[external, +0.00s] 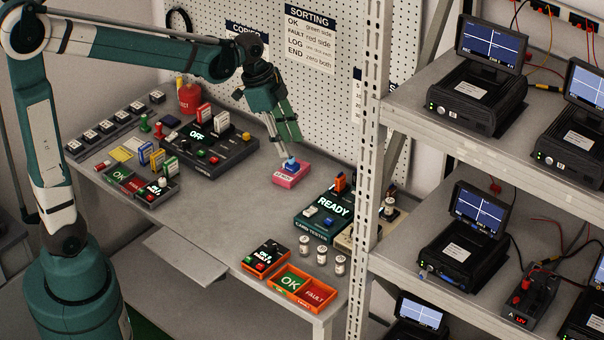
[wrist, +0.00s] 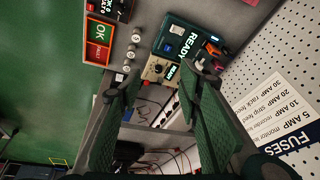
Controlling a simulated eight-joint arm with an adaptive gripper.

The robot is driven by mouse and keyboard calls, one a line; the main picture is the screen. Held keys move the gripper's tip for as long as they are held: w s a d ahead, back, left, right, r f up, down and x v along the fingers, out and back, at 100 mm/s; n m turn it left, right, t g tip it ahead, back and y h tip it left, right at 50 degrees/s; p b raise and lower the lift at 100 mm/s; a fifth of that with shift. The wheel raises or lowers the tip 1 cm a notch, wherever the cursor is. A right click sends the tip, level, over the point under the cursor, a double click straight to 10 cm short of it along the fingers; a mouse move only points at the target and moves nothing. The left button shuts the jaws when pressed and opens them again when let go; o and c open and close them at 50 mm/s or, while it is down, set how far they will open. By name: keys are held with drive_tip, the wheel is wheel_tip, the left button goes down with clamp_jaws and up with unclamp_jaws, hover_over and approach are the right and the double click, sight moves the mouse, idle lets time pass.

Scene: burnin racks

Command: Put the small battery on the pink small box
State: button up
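The pink small box (external: 291,175) sits on the bench in the external view, with a small blue piece on its top. The wrist view does not show this box. Three small whitish cylinders (external: 322,252) stand in a row near the bench's right edge; they also show in the wrist view (wrist: 131,54). I cannot tell for sure whether one is the small battery. My gripper (external: 290,146) appears just above the pink box in the external picture; its true height is unclear. In the wrist view my gripper (wrist: 162,80) has its fingers wide apart with nothing held between them.
A dark READY tester (external: 328,213) stands right of the pink box. An orange OK/FAULT tray (external: 292,288) and a small button box (external: 266,257) lie at the front. A black OFF console (external: 207,148) is at left. A rack post (external: 372,150) rises on the right. Mid-bench is clear.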

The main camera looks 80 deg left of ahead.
drive_tip(key=s+d+n+t, duration=0.1)
drive_tip(key=s+d+n, duration=0.1)
drive_tip(key=s+d, duration=0.8)
drive_tip(key=s+d+n+t, duration=0.2)
drive_tip(key=s+d, duration=0.8)
drive_tip(key=d, duration=0.6)
drive_tip(key=shift+d+r+n+y, duration=0.25)
drive_tip(key=shift+d+n+y, duration=0.05)
drive_tip(key=shift+n+y, duration=0.1)
wheel_tip(320, 180, down, 5)
drive_tip(key=b, duration=0.5)
drive_tip(key=shift+f, duration=0.2)
